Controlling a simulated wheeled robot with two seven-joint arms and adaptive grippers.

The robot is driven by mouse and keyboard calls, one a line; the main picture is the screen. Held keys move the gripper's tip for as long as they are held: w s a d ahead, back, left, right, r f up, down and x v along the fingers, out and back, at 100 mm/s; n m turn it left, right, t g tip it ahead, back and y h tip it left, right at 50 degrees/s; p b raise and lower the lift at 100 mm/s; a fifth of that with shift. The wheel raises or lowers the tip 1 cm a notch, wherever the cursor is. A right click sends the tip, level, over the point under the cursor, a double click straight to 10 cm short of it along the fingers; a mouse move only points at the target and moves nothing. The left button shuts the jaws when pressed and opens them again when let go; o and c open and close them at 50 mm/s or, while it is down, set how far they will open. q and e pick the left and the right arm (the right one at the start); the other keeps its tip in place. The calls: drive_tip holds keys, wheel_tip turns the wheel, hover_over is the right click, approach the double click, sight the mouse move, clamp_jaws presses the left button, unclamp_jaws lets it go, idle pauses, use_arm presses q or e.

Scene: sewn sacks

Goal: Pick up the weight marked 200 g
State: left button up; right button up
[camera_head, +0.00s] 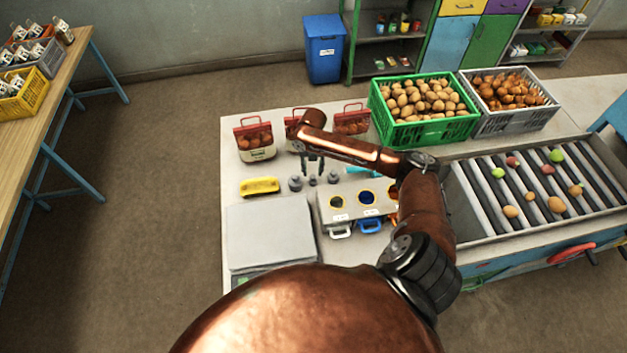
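Three small grey weights stand in a row on the table, behind the scale and the box with round holes: a left weight (295,184), a middle weight (312,181) and a right weight (333,178). Their markings are too small to read, so I cannot tell which is the 200 g one. My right gripper (313,174) points down just above or behind the middle weight. Its two fingers look spread, with nothing visible between them. Whether it touches a weight cannot be told. My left gripper is out of view.
A flat scale (268,236) and a yellow object (259,186) are left of the weights. A box with round holes (350,212) stands in front right. Sacks (255,143) stand behind. Crates (433,131) and a roller conveyor (535,236) are to the right.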

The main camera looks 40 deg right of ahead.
sight(313, 176)
wheel_tip(313, 176, down, 5)
drive_tip(key=shift+s+a+r+p, duration=0.1)
drive_tip(key=shift+s+r+p, duration=0.1)
drive_tip(key=shift+p, duration=0.55)
drive_tip(key=shift+f, duration=0.35)
drive_tip(key=shift+c, duration=0.2)
drive_tip(key=shift+c, duration=0.8)
clamp_jaws()
